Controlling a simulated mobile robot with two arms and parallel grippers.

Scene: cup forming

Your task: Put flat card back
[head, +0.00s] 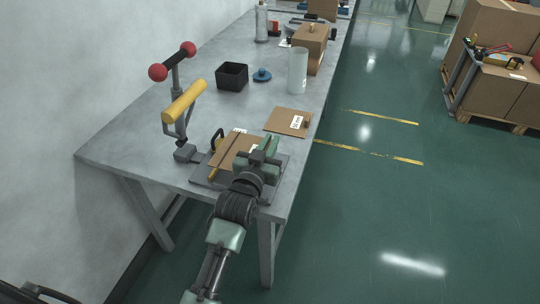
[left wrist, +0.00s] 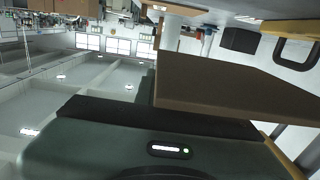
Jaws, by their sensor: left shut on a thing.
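A brown flat card (head: 232,149) with a white label lies level over the grey base plate (head: 202,182) of the fixture at the table's near end. My left gripper (head: 264,155) is shut on this card at its right edge. In the left wrist view the card (left wrist: 230,88) juts out past a dark finger pad (left wrist: 150,117). I cannot tell whether the card touches the plate. Another brown card (head: 285,121) with a white label lies flat on the table just beyond. My right gripper is not in view.
A yellow-handled lever (head: 184,101) and a tool with red balls (head: 172,62) stand left of the fixture. A black bin (head: 232,77), a blue knob (head: 262,75), a clear cylinder (head: 297,72) and a cardboard box (head: 310,47) stand farther back.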

